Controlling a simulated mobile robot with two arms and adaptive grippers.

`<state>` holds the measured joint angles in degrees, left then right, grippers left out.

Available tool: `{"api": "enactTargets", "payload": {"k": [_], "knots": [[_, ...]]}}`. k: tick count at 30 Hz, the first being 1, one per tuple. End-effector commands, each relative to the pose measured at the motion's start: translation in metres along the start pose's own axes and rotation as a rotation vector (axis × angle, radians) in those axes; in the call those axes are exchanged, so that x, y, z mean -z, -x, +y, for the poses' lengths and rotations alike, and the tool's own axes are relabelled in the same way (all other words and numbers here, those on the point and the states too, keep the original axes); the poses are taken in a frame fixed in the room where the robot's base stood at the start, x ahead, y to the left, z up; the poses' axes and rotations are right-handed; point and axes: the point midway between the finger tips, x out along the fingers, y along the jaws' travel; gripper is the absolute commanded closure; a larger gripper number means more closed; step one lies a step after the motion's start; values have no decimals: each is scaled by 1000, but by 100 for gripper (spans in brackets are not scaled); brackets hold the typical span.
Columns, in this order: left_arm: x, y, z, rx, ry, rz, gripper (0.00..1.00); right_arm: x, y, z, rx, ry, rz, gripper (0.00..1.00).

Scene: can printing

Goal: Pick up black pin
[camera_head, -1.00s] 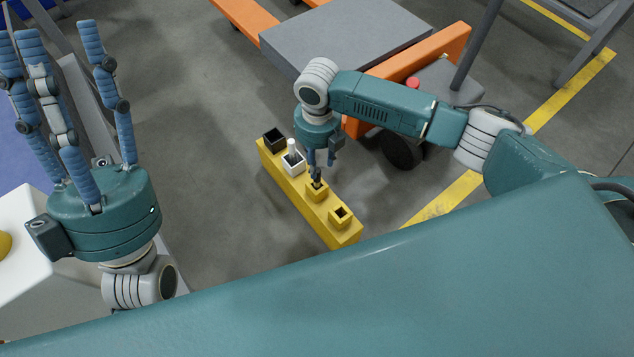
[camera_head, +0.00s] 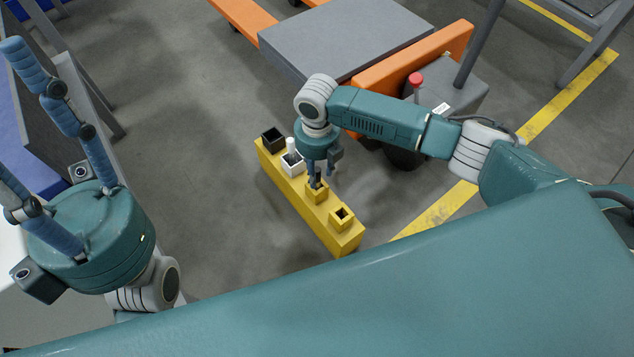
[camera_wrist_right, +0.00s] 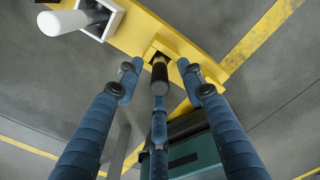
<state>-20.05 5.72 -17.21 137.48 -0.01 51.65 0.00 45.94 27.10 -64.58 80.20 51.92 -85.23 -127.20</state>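The black pin (camera_head: 317,178) stands upright in a yellow square socket of the yellow block (camera_head: 330,232). In the right wrist view the pin (camera_wrist_right: 159,75) shows near the middle, end-on, between my right gripper's fingers. My right gripper (camera_head: 321,171) hangs above the block with its fingers around the pin. In the wrist view its fingers (camera_wrist_right: 159,85) are apart, with gaps at the two sides; contact of the nearer finger cannot be told. My left gripper (camera_head: 60,150) is at the left with its fingers spread and nothing in it.
The block also carries a black box (camera_head: 272,139), a white box (camera_head: 291,165) with a white pin (camera_head: 290,144), and an empty yellow socket (camera_head: 341,217). A grey-topped orange cart (camera_head: 345,40) stands behind my right arm. Grey floor left of the block is clear.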

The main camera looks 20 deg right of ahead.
Motion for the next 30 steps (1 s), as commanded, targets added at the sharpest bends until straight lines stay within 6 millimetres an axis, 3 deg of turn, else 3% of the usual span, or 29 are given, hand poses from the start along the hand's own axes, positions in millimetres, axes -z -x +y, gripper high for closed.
{"api": "enactTargets", "payload": {"k": [3,9,23,30], "knots": [[0,0,0,0,0,-1,50,0,0,0,0,0,0,63],[0,0,0,0,0,-1,50,0,1,0,0,0,0,100],[0,-1,0,0,0,-2,50,-1,3,1,-1,0,-2,100],[2,-12,0,0,0,-2,50,-1,25,1,-2,1,-3,100]]}}
